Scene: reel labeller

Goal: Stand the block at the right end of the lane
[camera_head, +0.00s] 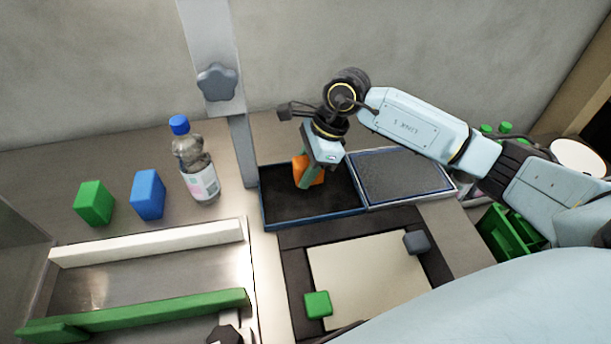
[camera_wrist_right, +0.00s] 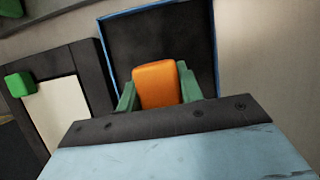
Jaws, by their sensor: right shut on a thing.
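My right gripper (camera_head: 307,174) is shut on an orange block (camera_head: 314,172), over the left dark tray. In the right wrist view the orange block (camera_wrist_right: 157,84) sits between the two green fingers (camera_wrist_right: 157,92). Whether it touches the tray floor I cannot tell. A lane (camera_head: 140,283) of bare metal lies at lower left, between a white rail (camera_head: 150,243) and a green rail (camera_head: 150,313). Its right end is open to view, and no block stands in the lane. A green block (camera_head: 94,203) and a blue block (camera_head: 148,194) stand behind it. My left gripper is out of view.
The blue-rimmed left tray (camera_head: 315,218) adjoins a grey-floored right tray (camera_head: 400,175). A pale framed panel (camera_head: 365,280) carries a small green cube (camera_head: 318,304) and a dark cube (camera_head: 416,242).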

